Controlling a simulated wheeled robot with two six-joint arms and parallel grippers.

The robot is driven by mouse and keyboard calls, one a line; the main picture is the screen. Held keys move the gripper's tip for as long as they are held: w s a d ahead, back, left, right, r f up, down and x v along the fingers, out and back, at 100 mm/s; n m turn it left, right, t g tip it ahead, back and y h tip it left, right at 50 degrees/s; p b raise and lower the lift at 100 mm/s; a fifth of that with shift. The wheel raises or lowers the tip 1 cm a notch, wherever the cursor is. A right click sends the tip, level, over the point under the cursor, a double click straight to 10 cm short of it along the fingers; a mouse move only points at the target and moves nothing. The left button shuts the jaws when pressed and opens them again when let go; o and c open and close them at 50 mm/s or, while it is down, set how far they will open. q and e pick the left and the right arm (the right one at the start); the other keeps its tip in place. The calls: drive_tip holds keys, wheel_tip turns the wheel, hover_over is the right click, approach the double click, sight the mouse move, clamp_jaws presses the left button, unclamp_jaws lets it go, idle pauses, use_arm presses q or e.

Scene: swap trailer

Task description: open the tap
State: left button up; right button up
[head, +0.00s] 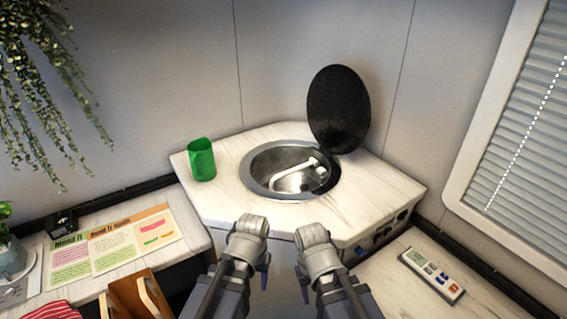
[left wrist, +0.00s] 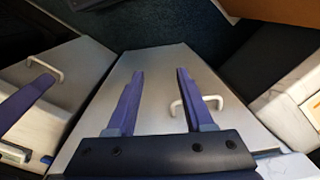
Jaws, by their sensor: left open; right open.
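The tap (head: 296,178) is a white bent spout lying low inside the round metal sink (head: 250,183), which is set in a pale corner counter. A round black lid (head: 338,108) stands raised behind the sink. My left gripper (head: 240,266) and my right gripper (head: 328,272) are side by side in front of the counter, apart from the tap. In the left wrist view, my left gripper (left wrist: 160,74) has its purple fingers spread with nothing held, over a pale cabinet front. The tap is not in that view.
A green cup (head: 202,160) stands on the counter left of the sink. A remote (head: 432,274) lies on the right surface. Leaflets (head: 112,240) and a wooden holder (head: 137,296) are on the left. A white handle (left wrist: 197,103) is on the cabinet front. A plant hangs upper left.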

use_arm(q)
drive_tip(key=shift+m+t+h, duration=0.6)
drive_tip(key=shift+m+t, duration=0.2)
drive_tip(key=w+a+r+p, duration=0.1)
drive_tip(key=w+r+p, duration=0.3)
drive_tip(key=w, duration=0.1)
drive_tip(key=w+a+r+p, duration=0.1)
drive_tip(key=w+r+p, duration=0.2)
drive_tip(key=w+r, duration=0.1)
drive_tip(key=w+a+r+p, duration=0.1)
drive_tip(key=w+r+p, duration=0.3)
drive_tip(key=w+r, duration=0.1)
drive_tip(key=shift+w+r+p, duration=0.25)
drive_tip(key=shift+w+p, duration=0.05)
drive_tip(key=shift+w, duration=0.05)
drive_tip(key=w+d+r+m+t+h, duration=0.1)
drive_tip(key=w+d+m, duration=0.2)
drive_tip(key=w, duration=0.8)
drive_tip(key=w+d+m+t, duration=0.1)
drive_tip(key=w+d+m, duration=0.3)
drive_tip(key=w, duration=0.6)
drive_tip(key=shift+w+d+r+t+h, duration=0.15)
drive_tip(key=shift+w+r+t+h, duration=0.15)
drive_tip(key=shift+w+r+h, duration=0.1)
use_arm(e)
wheel_tip(320, 180, up, 13)
use_arm(q)
drive_tip(key=shift+f, duration=0.15)
